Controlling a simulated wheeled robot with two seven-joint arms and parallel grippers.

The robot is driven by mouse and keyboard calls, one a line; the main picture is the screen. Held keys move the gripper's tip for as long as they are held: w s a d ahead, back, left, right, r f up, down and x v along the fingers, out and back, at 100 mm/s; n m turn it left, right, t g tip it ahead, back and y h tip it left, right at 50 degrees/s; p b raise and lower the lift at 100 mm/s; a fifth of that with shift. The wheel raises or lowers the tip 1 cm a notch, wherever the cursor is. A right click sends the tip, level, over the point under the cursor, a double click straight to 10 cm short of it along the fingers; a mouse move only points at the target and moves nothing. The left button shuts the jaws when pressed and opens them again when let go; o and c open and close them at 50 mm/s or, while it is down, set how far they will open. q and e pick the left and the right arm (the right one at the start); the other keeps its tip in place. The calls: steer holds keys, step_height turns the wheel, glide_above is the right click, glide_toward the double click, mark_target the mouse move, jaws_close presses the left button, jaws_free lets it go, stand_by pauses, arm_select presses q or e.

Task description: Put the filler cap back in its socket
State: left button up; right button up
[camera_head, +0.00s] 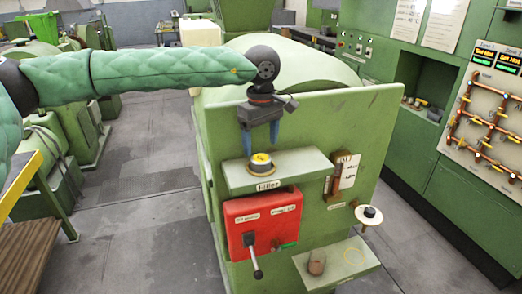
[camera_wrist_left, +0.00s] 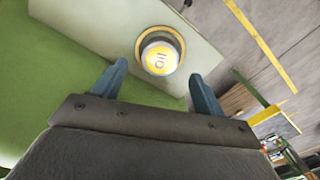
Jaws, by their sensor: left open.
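The filler cap (camera_head: 261,159), with a yellow top, sits at the shelf (camera_head: 290,172) above the "Filler" label. In the left wrist view the cap (camera_wrist_left: 159,57) shows its "OIL" lettering, with a brass-yellow ring around its base. I cannot tell whether it is fully seated in the socket, whose inside is hidden. My left gripper (camera_head: 261,140) is open and empty above the cap, fingers pointing down. In the left wrist view the blue fingertips (camera_wrist_left: 158,78) are on either side, apart from the cap. My right gripper is out of view.
A red box (camera_head: 262,222) with a lever is below the shelf. A gauge panel (camera_head: 344,175) and a small round plate with a dark knob (camera_head: 370,211) are at the right. A lower shelf (camera_head: 340,272) holds a brown cup (camera_head: 316,262) beside a yellow ring marking.

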mark_target(261, 158)
arm_select(q)
step_height(261, 158, up, 8)
steer(key=b, duration=0.2)
steer(key=shift+b, duration=0.4)
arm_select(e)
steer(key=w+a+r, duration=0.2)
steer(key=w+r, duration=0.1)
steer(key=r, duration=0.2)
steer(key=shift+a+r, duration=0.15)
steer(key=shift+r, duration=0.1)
arm_select(q)
steer(key=shift+f, duration=0.1)
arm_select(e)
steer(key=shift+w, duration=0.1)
